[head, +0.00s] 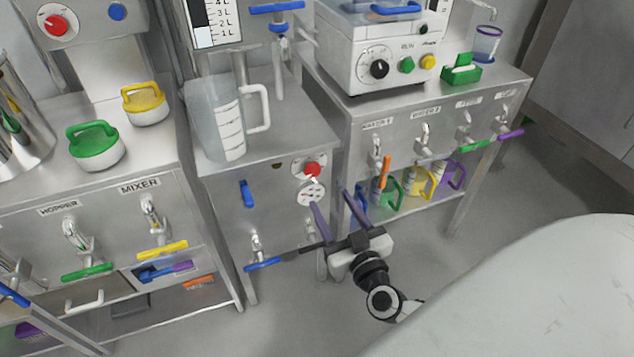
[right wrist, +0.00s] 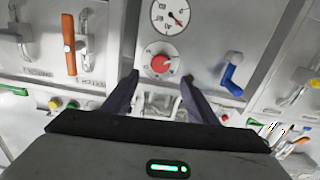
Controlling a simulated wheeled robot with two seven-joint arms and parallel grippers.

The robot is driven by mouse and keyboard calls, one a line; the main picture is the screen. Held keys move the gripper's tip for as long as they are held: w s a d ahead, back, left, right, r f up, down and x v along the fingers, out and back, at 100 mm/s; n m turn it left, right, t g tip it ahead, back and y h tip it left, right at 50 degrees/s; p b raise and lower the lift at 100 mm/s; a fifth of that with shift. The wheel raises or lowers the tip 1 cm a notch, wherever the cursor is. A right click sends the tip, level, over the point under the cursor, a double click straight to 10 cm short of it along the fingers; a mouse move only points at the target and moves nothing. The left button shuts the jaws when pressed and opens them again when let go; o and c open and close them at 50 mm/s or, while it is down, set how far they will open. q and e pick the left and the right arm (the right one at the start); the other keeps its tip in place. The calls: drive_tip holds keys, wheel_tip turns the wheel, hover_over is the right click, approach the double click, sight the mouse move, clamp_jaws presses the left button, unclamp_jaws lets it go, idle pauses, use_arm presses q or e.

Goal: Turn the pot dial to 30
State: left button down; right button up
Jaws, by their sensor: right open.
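A red dial (head: 312,169) on a round white scale plate is on the front of the middle steel cabinet (head: 270,215), with a round white gauge (head: 310,193) below it. My right gripper (head: 333,203) is open and empty in front of this panel, apart from the dial. In the right wrist view the red dial (right wrist: 161,63) shows just beyond the open fingertips (right wrist: 158,79), and the gauge (right wrist: 170,15) lies above it in that picture. The dial's setting is too small to read. No label marks it as the pot dial. My left gripper is not in view.
A blue lever (head: 246,193) is left of the dial, and a blue-handled tap (head: 262,264) is below. A clear jug (head: 215,120) stands on the cabinet. A white machine (head: 380,45) has a black dial (head: 378,69). Another red knob (head: 55,25) is at upper left.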

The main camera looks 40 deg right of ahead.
sight(314, 172)
drive_tip(key=b+x, duration=0.1)
drive_tip(key=x, duration=0.7)
drive_tip(key=shift+w+b, duration=0.3)
drive_tip(key=shift+w+d, duration=0.15)
drive_tip(key=shift+w, duration=0.45)
drive_tip(key=c, duration=1.1)
drive_tip(key=shift+o, duration=0.2)
